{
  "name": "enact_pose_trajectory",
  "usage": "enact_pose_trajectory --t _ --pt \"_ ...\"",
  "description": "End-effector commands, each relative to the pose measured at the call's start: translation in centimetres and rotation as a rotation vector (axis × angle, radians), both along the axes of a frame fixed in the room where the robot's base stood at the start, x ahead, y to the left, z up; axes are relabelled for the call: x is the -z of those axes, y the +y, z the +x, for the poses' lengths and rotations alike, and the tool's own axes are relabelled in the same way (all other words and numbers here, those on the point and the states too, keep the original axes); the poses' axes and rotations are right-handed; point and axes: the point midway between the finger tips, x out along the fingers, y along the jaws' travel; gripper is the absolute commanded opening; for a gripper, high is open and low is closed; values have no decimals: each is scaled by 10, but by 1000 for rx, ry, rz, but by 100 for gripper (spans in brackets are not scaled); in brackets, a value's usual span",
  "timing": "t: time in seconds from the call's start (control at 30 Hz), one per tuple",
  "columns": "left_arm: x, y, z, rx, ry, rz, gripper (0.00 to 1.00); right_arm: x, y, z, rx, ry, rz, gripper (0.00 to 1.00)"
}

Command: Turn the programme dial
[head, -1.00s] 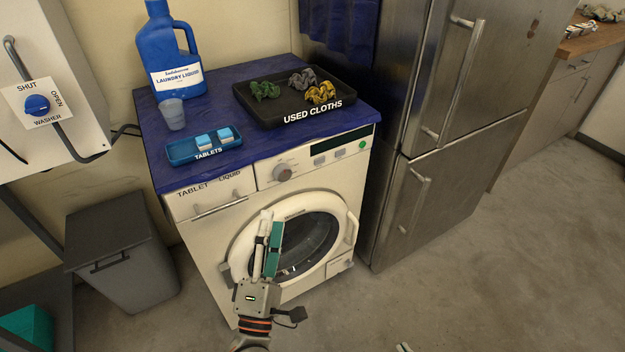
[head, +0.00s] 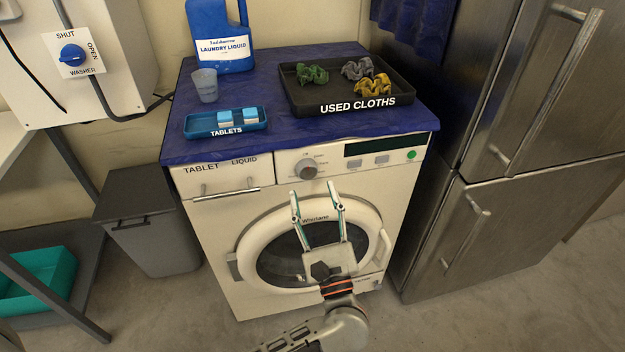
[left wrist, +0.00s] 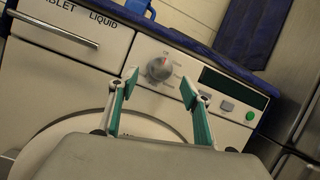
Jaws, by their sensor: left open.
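The programme dial (head: 306,169) is a round grey knob on the front panel of the white washer (head: 215,235), right of the drawer. My left gripper (head: 316,190) is open and empty in front of the washer, just below the dial in the head view, its fingers pointing up at the panel. In the left wrist view the dial (left wrist: 158,68) shows between and beyond the two fingertips of the gripper (left wrist: 160,82), with a reddish mark on its upper edge. The fingers look apart from the dial. My right gripper is in neither view.
On the blue-covered top stand a laundry liquid jug (head: 220,35), a cup (head: 205,85), a tablets tray (head: 200,128) and a black used-cloths tray (head: 300,100). Buttons (head: 382,160) and a dark display (head: 385,144) sit right of the dial. A steel fridge (head: 470,220) stands close at the right.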

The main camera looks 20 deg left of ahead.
Motion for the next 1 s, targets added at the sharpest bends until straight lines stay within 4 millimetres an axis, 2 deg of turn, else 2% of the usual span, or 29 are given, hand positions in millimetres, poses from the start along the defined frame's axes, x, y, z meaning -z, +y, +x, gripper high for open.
enact_pose_trajectory --t 0.1,0.3,0.67,0.8,1.0 --pt "-10 11 15 -1 -4 5 48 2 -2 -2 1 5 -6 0" --pt "-16 21 31 0 0 4 48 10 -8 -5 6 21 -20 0" --pt "-16 24 34 0 3 5 48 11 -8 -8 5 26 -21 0" --pt "-16 24 34 0 3 5 12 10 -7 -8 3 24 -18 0" --pt "-16 24 34 0 3 5 10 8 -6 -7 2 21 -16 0"
